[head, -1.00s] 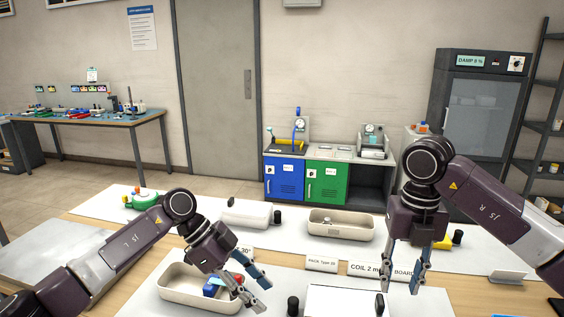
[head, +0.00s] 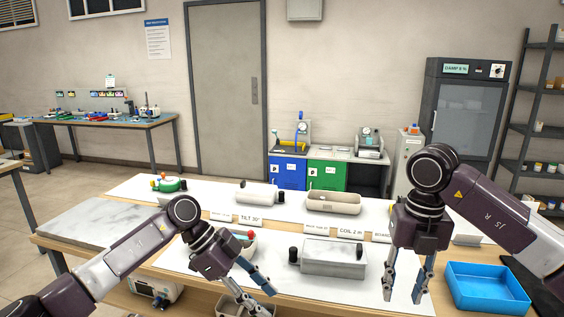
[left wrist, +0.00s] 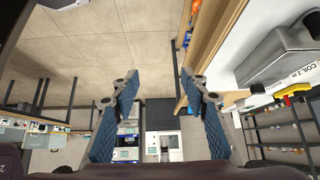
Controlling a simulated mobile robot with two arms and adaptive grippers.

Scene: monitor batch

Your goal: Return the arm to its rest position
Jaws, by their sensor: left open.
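My left gripper (head: 254,292) is open and empty near the table's front edge in the head view. In the left wrist view its two blue-padded fingers (left wrist: 160,112) stand wide apart with nothing between them. My right gripper (head: 406,280) hangs with its fingers pointing down and apart, above the right part of the table, with nothing visible between them.
The table (head: 72,240) carries a grey box with black knobs (head: 330,257), a beige tray (head: 334,207), a white cylinder (head: 258,194), a green item (head: 170,185) and label cards. A blue tray (head: 488,288) lies at the right. My left arm partly hides another bin.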

